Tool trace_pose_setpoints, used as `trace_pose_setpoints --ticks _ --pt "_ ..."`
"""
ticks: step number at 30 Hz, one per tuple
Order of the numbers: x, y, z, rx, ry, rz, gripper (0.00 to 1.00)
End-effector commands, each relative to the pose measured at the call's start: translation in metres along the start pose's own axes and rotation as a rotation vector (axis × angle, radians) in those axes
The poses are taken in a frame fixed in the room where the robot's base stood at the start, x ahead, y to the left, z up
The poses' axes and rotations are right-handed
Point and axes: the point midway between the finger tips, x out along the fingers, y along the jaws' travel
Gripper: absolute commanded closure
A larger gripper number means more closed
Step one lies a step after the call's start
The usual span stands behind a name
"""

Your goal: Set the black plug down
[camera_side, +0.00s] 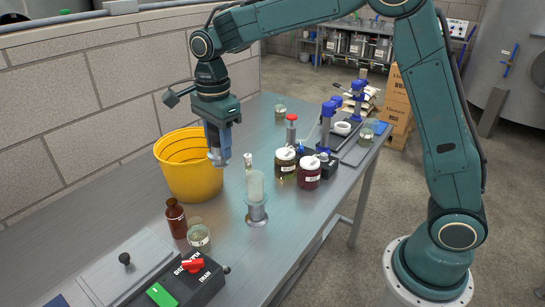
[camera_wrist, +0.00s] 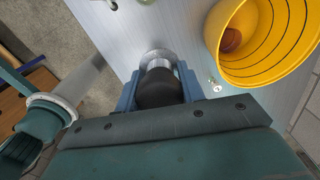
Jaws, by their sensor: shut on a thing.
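My gripper (camera_side: 217,156) points down over the metal bench, just right of the yellow bucket, and is above the bench top. In the wrist view its blue fingers (camera_wrist: 160,92) are closed on the sides of a dark rounded thing, which looks like the black plug (camera_wrist: 158,90). A silvery round part (camera_wrist: 157,58) shows just beyond the plug; I cannot tell whether it belongs to it. In the side view a pale grey piece shows at the fingertips, and the plug's black part is hidden by the fingers.
The yellow bucket (camera_side: 190,178) stands close on the left, with a reddish-brown thing inside in the wrist view (camera_wrist: 231,40). A clear cylinder (camera_side: 256,190) stands to the right. A brown bottle (camera_side: 176,218), a glass beaker (camera_side: 199,237) and a switch box (camera_side: 178,285) are nearer the camera.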

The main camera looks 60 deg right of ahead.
Motion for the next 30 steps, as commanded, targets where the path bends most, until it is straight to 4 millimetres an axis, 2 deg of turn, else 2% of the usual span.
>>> trace_pose_setpoints --ticks 3,12,21,30 --pt "0.004 -0.032 -0.02 0.063 -0.001 -0.004 0.87" --pt "0.016 -0.1 -0.079 0.209 -0.003 -0.014 0.87" --pt "0.035 -0.148 -0.147 0.339 -0.001 -0.018 0.87" --pt "0.068 -0.18 -0.227 0.473 0.004 -0.01 0.87"
